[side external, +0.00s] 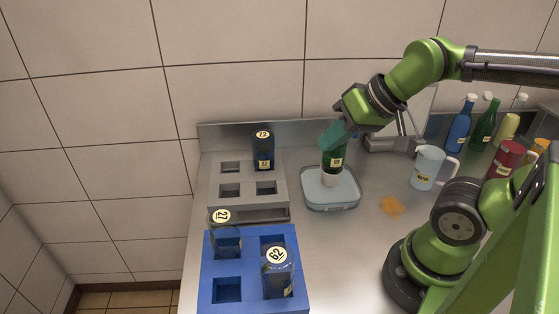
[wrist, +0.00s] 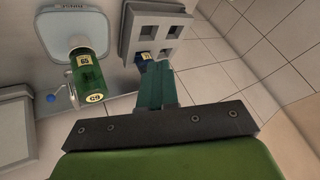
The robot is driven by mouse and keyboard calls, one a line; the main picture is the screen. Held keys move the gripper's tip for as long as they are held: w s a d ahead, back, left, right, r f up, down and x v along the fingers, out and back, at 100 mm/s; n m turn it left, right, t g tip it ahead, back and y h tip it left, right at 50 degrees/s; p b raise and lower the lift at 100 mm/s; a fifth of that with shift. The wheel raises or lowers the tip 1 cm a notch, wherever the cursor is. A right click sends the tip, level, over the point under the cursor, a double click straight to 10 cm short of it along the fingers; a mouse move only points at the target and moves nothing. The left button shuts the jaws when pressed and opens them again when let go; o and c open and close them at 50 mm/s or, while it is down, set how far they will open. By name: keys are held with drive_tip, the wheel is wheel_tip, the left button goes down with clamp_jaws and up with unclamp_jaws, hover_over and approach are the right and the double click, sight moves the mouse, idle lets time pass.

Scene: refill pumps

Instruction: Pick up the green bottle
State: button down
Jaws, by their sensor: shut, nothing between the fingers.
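A dark green bottle (side external: 334,160) with a yellow label stands upright on a white round piece over a pale blue-grey container (side external: 312,199). In the wrist view the green bottle (wrist: 88,77) shows labels on its side and end, left of the fingers. My gripper (side external: 327,141) has teal fingers, shut and empty, beside the bottle's upper part and covering some of it in the side view. In the wrist view my gripper (wrist: 158,68) is clear of the bottle, with a gap between. Another green bottle (side external: 483,124) stands at the back right.
A grey rack (side external: 214,202) holds a dark bottle (side external: 263,152). A blue rack (side external: 256,287) holds two more bottles. A light blue mug (side external: 424,168), a red mug (side external: 503,158) and several bottles stand right. An orange spill (side external: 391,205) lies on the counter.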

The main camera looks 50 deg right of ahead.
drive_tip(key=shift+c, duration=0.9)
unclamp_jaws()
drive_tip(key=w+d+g, duration=0.2)
drive_tip(key=d, duration=0.2)
drive_tip(key=w+d+r+g+h, duration=0.1)
drive_tip(key=w+d+g, duration=0.1)
drive_tip(key=w+d, duration=0.1)
drive_tip(key=w+d+r+g+h, duration=0.1)
drive_tip(key=w+d, duration=0.1)
drive_tip(key=d, duration=0.3)
drive_tip(key=shift+w+d+g, duration=0.3)
drive_tip(key=shift+d+g, duration=0.05)
drive_tip(key=shift+g, duration=0.05)
wheel_tip(320, 180, up, 2)
drive_tip(key=d+n+g, duration=0.1)
hover_over(333, 157)
drive_tip(key=w+d, duration=0.1)
drive_tip(key=d, duration=0.1)
drive_tip(key=shift+n, duration=0.4)
wheel_tip(333, 157, down, 11)
drive_tip(key=shift+w+f, duration=0.15)
drive_tip(key=shift+d+f, duration=0.15)
drive_tip(key=shift+f, duration=1.25)
drive_tip(key=shift+d+f, duration=0.15)
drive_tip(key=shift+f, duration=1.2)
